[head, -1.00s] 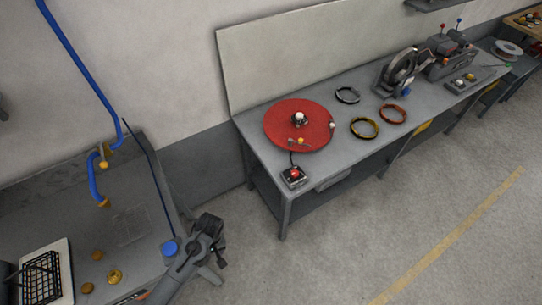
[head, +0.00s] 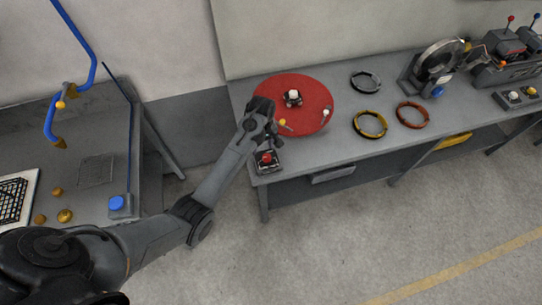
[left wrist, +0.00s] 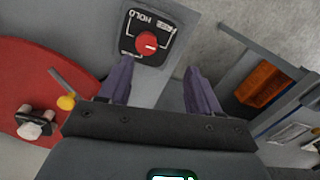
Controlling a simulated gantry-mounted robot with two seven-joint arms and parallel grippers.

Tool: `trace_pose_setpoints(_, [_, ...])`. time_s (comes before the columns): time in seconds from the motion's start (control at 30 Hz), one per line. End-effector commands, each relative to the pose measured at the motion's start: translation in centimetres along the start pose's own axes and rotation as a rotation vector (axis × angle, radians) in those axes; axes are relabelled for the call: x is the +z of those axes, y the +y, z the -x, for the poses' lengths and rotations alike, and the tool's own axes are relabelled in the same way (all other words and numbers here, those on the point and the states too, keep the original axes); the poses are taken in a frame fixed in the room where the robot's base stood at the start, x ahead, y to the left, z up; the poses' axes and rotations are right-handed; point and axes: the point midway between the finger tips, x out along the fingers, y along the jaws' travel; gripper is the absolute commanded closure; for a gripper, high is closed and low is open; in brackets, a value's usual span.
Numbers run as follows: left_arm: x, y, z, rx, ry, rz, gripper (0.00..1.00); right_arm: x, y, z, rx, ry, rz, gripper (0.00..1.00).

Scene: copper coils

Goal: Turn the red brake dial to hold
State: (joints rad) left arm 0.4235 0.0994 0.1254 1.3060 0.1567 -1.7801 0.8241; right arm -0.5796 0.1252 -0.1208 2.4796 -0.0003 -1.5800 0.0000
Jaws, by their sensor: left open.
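The red brake dial (head: 266,157) sits on a dark box at the table's front left corner. In the left wrist view the red knob (left wrist: 148,43) is on a black plate (left wrist: 133,25) lettered HOLD and FREE. A short pale mark shows on the knob; I cannot tell which word it is set to. My left gripper (head: 264,124) is above and just behind the dial, beside the red disc. In the left wrist view the open, empty fingers (left wrist: 158,72) point toward the dial's box, apart from the knob. My right gripper is not in view.
The red disc (head: 312,88) with a white-topped hub and a small yellow-knobbed lever (head: 283,122) is close to my gripper. Open floor lies in front of the table (head: 300,158).

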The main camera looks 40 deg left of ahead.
Motion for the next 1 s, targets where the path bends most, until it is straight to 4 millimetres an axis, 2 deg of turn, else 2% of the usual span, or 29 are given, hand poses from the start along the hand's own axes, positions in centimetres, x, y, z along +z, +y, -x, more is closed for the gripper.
trace_pose_setpoints(0.1, [-0.5, 1.3, 0.9, 0.029, 0.013, -0.001, 0.37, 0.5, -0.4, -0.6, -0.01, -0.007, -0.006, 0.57])
trace_pose_setpoints(0.23, [-0.6, 1.6, 0.4, 0.034, 0.015, -0.001, 0.37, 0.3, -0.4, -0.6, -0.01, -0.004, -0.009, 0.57])
trace_pose_setpoints(0.7, [-0.7, 1.8, -6.8, 0.034, 0.015, -0.002, 0.37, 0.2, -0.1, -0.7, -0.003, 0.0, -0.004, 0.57])
trace_pose_setpoints(1.0, [-0.8, 1.9, -9.1, 0.035, 0.018, -0.002, 0.37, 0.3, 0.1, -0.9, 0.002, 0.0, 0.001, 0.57])
